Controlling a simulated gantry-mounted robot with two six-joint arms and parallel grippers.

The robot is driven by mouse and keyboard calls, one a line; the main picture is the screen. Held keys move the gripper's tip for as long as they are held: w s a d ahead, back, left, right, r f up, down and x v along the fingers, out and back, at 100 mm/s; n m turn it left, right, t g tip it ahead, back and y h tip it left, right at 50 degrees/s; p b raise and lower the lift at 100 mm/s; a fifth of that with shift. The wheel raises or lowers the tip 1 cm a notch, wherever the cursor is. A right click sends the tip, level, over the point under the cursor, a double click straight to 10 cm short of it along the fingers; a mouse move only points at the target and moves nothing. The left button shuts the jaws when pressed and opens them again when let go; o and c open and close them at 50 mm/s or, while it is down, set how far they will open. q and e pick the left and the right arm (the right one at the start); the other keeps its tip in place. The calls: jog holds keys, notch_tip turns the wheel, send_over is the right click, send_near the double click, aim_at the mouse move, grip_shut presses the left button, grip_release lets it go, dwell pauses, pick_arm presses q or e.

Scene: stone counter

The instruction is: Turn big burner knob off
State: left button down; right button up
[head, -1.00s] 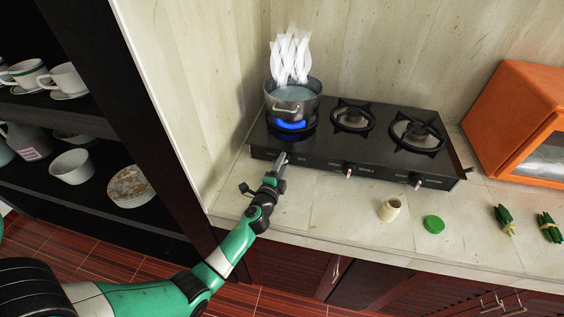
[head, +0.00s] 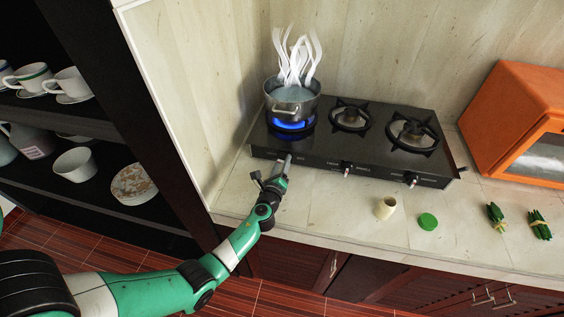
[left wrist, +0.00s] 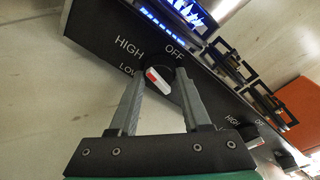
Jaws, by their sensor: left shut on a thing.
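The black stove (head: 350,165) stands on the counter against the wall. Its left burner has a lit blue flame (head: 291,125) under a steaming metal pot (head: 292,100). My left gripper (head: 287,158) is at the stove's front, below that burner. In the left wrist view, its fingers (left wrist: 161,76) are on either side of the burner's knob (left wrist: 158,84), shut on it. The knob's white bar has a red end near the LOW and HIGH labels; OFF is printed up and to the right. In the head view the gripper hides this knob. My right gripper is not in view.
Two other knobs, a middle one (head: 346,168) and a right one (head: 411,179), are on the front panel. A shelf (head: 60,115) with dishes stands left.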

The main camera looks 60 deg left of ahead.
pick_arm(q)
jog(key=m, duration=0.3)
jog(key=shift+p, duration=0.35)
jog(key=m, duration=0.3)
jog(key=shift+m+g+y, duration=0.3)
jog(key=shift+m+y, duration=0.1)
jog(key=m, duration=0.3)
jog(key=shift+p, duration=0.35)
jog(key=shift+f+m+y, duration=0.1)
jog(key=shift+m+y, duration=0.4)
jog(key=shift+m, duration=1.7)
jog(key=c, duration=0.6)
grip_release()
jog(key=shift+c, duration=0.2)
